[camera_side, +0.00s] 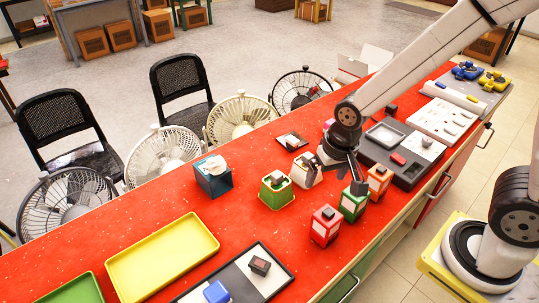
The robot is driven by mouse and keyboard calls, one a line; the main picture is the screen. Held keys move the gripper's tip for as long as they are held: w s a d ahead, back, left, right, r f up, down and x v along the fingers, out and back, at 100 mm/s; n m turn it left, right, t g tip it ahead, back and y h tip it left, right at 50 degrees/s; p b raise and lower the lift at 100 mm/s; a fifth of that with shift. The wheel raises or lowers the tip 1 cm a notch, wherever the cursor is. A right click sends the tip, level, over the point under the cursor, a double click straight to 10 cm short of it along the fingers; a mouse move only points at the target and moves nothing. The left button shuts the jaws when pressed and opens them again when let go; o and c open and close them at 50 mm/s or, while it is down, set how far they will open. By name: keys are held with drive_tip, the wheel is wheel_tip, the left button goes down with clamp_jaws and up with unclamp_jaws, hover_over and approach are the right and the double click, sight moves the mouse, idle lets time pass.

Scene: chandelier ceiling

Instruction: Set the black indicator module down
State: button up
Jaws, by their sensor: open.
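My gripper (353,174) is open and points down over a row of small coloured boxes on the red table. A green box (352,206) stands right under its fingertips, with a small dark block (358,188) at its top; I cannot tell whether the fingers touch that block. Other small dark blocks show on a red box (325,229), on a green-yellow box (276,193) and on a black-and-white tray (239,282). I cannot tell which of these is the black indicator module.
A blue box (213,178) is farther left. A yellow tray (163,256) lies empty. A grey tray (407,174) holds parts at right. Red table (240,222) is bare between.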

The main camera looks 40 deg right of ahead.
drive_tip(key=s+d+n, duration=0.3)
drive_tip(key=d, duration=0.2)
drive_tip(key=shift+d+r+n+t, duration=0.3)
drive_tip(key=shift+d+r+n, duration=0.05)
drive_tip(key=shift+r+n, duration=0.05)
idle(0.9)
